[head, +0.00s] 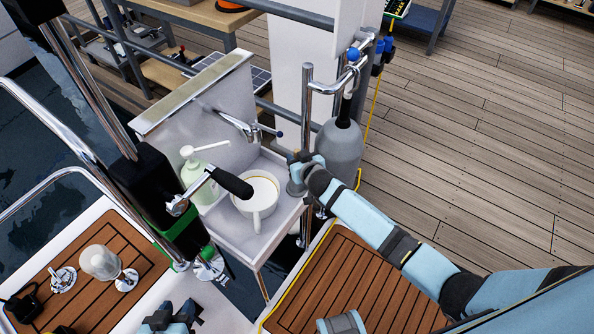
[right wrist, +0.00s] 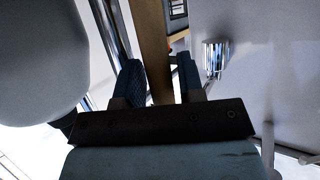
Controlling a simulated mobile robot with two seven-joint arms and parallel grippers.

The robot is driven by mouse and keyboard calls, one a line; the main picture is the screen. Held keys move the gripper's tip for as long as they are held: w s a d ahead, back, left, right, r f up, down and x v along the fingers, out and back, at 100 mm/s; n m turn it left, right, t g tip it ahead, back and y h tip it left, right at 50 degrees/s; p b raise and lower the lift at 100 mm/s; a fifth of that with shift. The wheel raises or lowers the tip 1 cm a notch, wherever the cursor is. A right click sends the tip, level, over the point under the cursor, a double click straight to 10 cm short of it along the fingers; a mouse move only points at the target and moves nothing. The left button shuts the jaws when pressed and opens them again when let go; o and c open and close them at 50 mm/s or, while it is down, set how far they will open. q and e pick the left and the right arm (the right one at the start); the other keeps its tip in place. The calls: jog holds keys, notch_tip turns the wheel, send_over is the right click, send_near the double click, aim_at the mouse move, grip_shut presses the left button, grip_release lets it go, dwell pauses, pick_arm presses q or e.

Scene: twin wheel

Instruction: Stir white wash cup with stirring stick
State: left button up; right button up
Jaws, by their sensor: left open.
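The white wash cup (head: 258,195), with a handle at its front, stands upright in a small white sink (head: 230,228). A brownish ring shows inside it. My right gripper (head: 298,172) is just right of the cup, at the sink's right edge, apart from the cup. In the right wrist view my right gripper's fingers (right wrist: 162,80) stand apart. A brown strip (right wrist: 155,55) shows in the gap; I cannot tell whether it is a stick or background wood. No stirring stick is identifiable in the head view. My left gripper (head: 172,322) is open at the bottom edge, away from the cup.
A pale green pump bottle (head: 197,180) stands left of the cup. A faucet (head: 242,127) is behind. A grey fender (head: 339,152) hangs by metal rails close to my right gripper.

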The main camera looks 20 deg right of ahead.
aim_at(297, 150)
grip_shut()
jog(key=shift+r+p, duration=2.85)
jog(key=shift+r, duration=0.2)
